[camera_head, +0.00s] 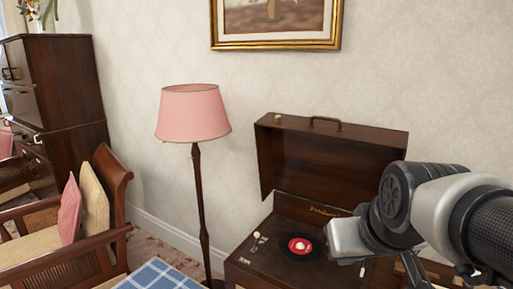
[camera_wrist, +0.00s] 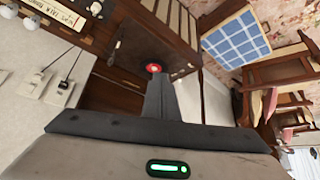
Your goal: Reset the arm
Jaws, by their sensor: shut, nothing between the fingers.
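My arm reaches in from the right edge of the head view, and its end stands over the right side of an open record player. In the wrist view my gripper (camera_wrist: 160,82) shows as dark fingers pressed together, shut and empty. The record player (camera_head: 262,262) has its brown lid (camera_head: 330,152) raised. A black record with a red label (camera_head: 299,246) lies on it, and the red label also shows just beyond my fingertips in the wrist view (camera_wrist: 154,68). Whether the fingers touch anything is not clear.
A floor lamp with a pink shade (camera_head: 193,112) stands left of the record player. A wooden armchair (camera_head: 117,190) with cushions is further left, before a dark cabinet (camera_head: 70,82). A blue checked surface (camera_head: 158,277) is at the front. A framed picture (camera_head: 276,44) hangs on the wall.

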